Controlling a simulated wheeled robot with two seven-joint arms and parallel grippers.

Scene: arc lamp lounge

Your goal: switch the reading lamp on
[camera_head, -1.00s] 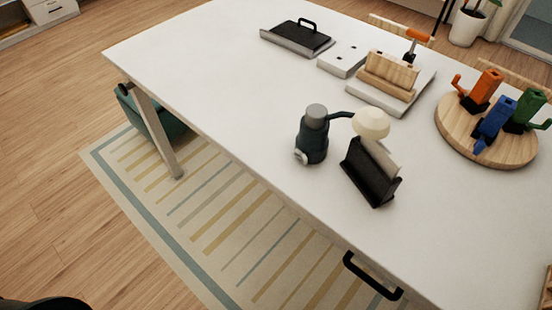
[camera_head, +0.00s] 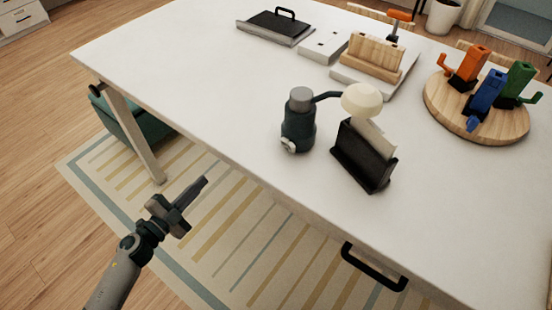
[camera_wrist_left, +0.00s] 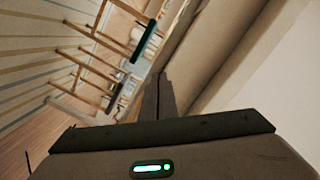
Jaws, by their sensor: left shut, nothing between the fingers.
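The reading lamp (camera_head: 298,125) stands upright on the white table (camera_head: 215,75), near its front edge. It has a dark body with a grey top, a short dark arm and a cream shade (camera_head: 361,100). A small pale knob (camera_head: 289,146) sits low on its front. The lamp does not show in the left wrist view. My left gripper (camera_head: 203,183) is shut and empty, off the table's front edge, left of and apart from the lamp. In the left wrist view its fingers (camera_wrist_left: 158,95) show closed together. My right gripper is not in view.
A black holder with a card (camera_head: 362,158) stands just right of the lamp. A wooden block rack (camera_head: 373,58) is behind, and a round board (camera_head: 440,105) with coloured pieces is at right. A black handle (camera_head: 373,270) sticks out at the table front. The table's left part is clear.

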